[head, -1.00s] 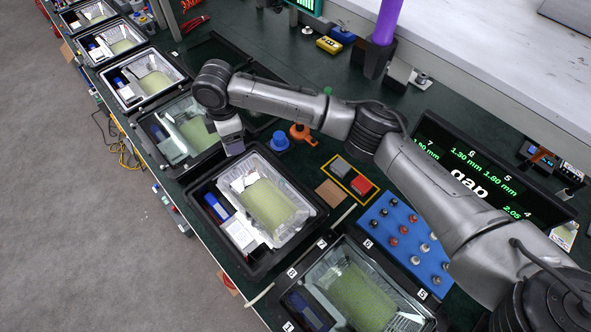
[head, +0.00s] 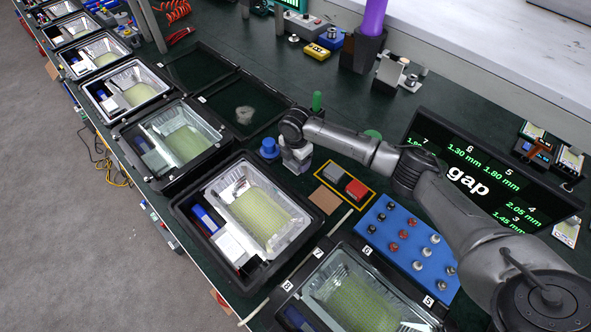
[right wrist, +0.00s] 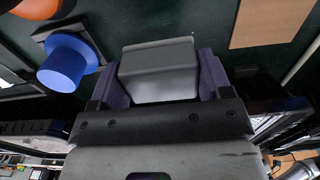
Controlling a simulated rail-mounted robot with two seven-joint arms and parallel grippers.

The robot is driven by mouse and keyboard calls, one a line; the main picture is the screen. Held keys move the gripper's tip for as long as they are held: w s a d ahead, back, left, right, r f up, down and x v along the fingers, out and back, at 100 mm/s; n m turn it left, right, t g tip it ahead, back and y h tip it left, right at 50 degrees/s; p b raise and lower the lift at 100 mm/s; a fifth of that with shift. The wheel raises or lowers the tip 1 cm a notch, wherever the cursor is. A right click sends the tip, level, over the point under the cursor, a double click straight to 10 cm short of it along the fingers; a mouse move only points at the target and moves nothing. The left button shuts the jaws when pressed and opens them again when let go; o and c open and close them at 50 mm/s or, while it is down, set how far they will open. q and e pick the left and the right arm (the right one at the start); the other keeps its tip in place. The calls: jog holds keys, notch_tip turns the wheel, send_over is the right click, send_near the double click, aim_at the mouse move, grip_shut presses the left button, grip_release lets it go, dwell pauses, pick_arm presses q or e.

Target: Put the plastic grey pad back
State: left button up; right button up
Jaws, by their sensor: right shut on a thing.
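The plastic grey pad (right wrist: 158,72) is a light grey block between the purple-grey fingers of my right gripper (right wrist: 158,80). In the head view my right gripper (head: 298,166) is shut on it, low over the dark green bench. It is right of the blue knob-like piece (head: 268,148) and left of a yellow-bordered holder (head: 335,196). Another grey block (head: 332,172) and a red block (head: 357,188) sit in that holder. Whether the held pad touches the bench cannot be told. My left gripper is not in view.
A brown square (head: 326,197) lies in front of the holder. A blue board with knobs (head: 407,245) and the gap display (head: 480,180) are to the right. Floodlight housings (head: 240,220) line the front edge. A green-topped piece (head: 317,101) stands behind the gripper.

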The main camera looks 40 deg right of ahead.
aim_at(295, 168)
jog(key=shift+f+b, duration=0.6)
jog(key=shift+f, duration=1.8)
jog(key=shift+w, duration=0.1)
jog(key=o, duration=0.9)
jog(key=shift+f, duration=0.1)
notch_tip(295, 168, up, 11)
jog(key=p, duration=0.2)
jog(key=shift+p, duration=0.35)
jog(key=shift+r, duration=0.65)
